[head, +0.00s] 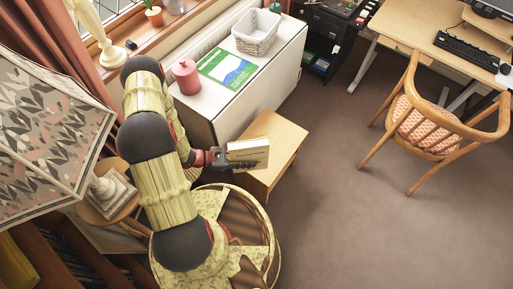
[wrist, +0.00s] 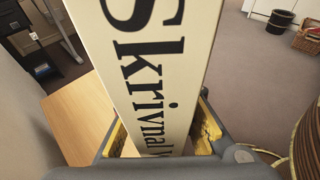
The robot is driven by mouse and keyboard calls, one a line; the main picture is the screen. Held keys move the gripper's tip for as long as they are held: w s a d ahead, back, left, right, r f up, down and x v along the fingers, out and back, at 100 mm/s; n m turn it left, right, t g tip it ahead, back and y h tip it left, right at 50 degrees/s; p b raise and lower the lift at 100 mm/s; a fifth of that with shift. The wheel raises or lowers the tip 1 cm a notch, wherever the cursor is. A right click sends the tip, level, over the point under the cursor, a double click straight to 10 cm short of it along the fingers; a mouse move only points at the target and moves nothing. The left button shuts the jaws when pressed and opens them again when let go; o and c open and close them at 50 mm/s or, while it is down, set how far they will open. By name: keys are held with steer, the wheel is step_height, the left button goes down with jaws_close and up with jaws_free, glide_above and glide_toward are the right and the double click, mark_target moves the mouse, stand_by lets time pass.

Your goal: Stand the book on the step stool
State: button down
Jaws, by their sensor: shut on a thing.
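A cream book (head: 249,153) is held in my gripper (head: 226,158), over the near end of a light wooden step stool (head: 276,140). In the wrist view the book's pale spine (wrist: 158,75) with large dark lettering fills the middle, between the yellow-padded fingers of my gripper (wrist: 160,143). The stool's wooden top (wrist: 78,115) shows to the left and below the book. I cannot tell whether the book touches the stool top. The lower end of the book is hidden.
A white cabinet (head: 268,85) stands against the stool's far side, with a red canister (head: 186,77), a green booklet (head: 227,68) and a white basket (head: 256,33) on top. A wooden chair (head: 432,125) and desk (head: 420,25) are at the right. The carpet between is clear.

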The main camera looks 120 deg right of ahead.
steer(key=shift+s+d+f+b, duration=0.85)
steer(key=shift+s+d+f, duration=0.55)
steer(key=shift+f, duration=0.6)
steer(key=shift+s+d+f+b, duration=0.8)
steer(key=shift+s+d+f, duration=0.35)
steer(key=shift+s+f, duration=0.7)
steer(key=shift+s+d+f+b, duration=0.85)
steer(key=shift+s+d+f, duration=0.45)
steer(key=shift+f, duration=0.85)
steer(key=shift+f, duration=0.1)
steer(key=c, duration=1.6)
jaws_free()
steer(key=shift+o, duration=0.5)
steer(key=p+v, duration=0.2)
steer(key=v, duration=1)
